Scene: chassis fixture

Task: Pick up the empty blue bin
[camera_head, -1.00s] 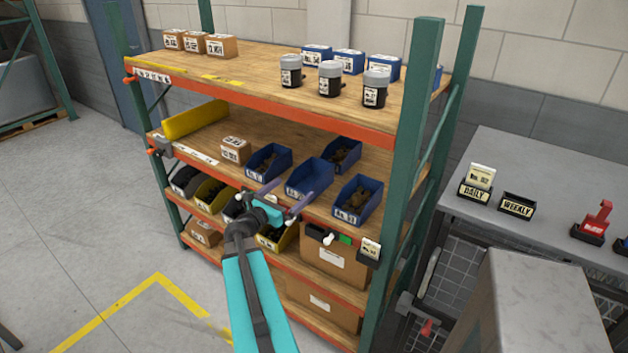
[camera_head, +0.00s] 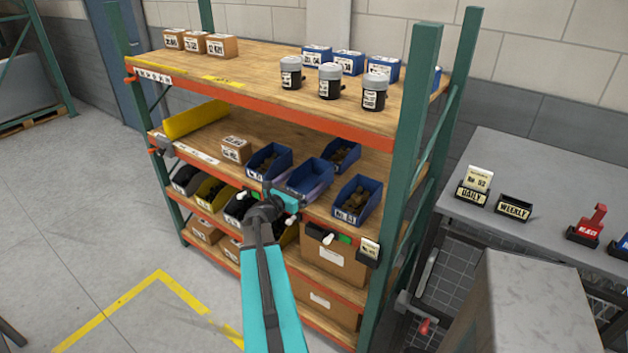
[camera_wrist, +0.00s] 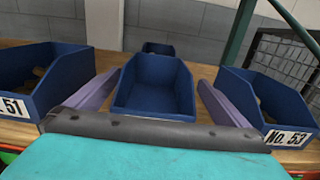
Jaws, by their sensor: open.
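The empty blue bin (camera_head: 311,178) stands on the middle shelf, between two filled blue bins. In the wrist view the empty bin (camera_wrist: 155,85) is straight ahead, with nothing visible inside it. My gripper (camera_head: 296,190) is open at the shelf's front edge, at the front of this bin. In the wrist view its purple fingers lie on either side of the bin, one left and one right. I cannot tell whether they touch its walls. The bin's lower front is hidden by my gripper.
Close beside are a filled blue bin on the left (camera_wrist: 42,75) and bin No. 53 (camera_wrist: 265,100) on the right. Another blue bin (camera_head: 342,153) stands behind. The upper shelf (camera_head: 250,85) overhangs, and a green upright (camera_head: 402,170) stands to the right.

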